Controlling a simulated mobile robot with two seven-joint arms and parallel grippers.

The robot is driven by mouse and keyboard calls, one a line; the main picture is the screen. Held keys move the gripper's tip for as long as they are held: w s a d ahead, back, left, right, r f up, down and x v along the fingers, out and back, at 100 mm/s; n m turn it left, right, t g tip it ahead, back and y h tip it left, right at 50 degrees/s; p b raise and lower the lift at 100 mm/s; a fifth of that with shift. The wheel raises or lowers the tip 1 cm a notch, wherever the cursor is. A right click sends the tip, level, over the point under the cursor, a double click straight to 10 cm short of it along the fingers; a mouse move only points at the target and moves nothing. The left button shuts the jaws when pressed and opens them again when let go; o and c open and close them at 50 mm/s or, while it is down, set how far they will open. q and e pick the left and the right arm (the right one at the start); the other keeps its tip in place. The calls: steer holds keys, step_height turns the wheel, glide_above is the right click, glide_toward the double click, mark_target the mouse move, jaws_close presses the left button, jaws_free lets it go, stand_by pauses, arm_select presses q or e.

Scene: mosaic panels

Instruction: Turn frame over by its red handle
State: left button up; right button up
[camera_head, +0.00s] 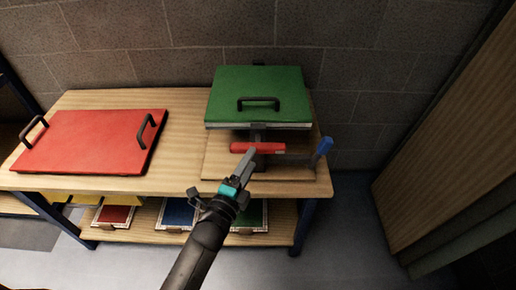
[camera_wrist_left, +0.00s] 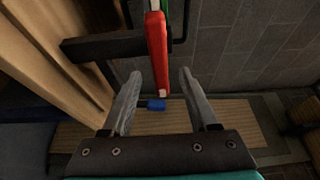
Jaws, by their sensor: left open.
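The frame holds a green panel (camera_head: 258,92) with a black handle on top, on a dark stand on the bench. The red handle (camera_head: 257,148) sticks out low at its front, lying roughly level. In the left wrist view the red handle (camera_wrist_left: 157,50) runs down between the fingertips, with a finger on each side and a gap to both. My left gripper (camera_head: 248,160) is open and empty, its tips at the red handle in the head view and hiding part of it. My right gripper is not in view.
A blue-gripped lever (camera_head: 323,147) stands right of the frame; blue also shows in the left wrist view (camera_wrist_left: 157,104). A red panel (camera_head: 88,140) with two black handles lies on the bench's left. Colored panels sit on the lower shelf. A wall is behind; a wooden panel (camera_head: 435,130) stands right.

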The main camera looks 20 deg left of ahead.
mark_target(258, 148)
arm_select(q)
steer(key=shift+w+d+b, duration=0.15)
steer(key=shift+w+b, duration=0.05)
steer(key=shift+w, duration=1.3)
steer(key=shift+w+d+b, duration=0.15)
steer(key=shift+w, duration=1.3)
steer(key=shift+c, duration=0.2)
jaws_close()
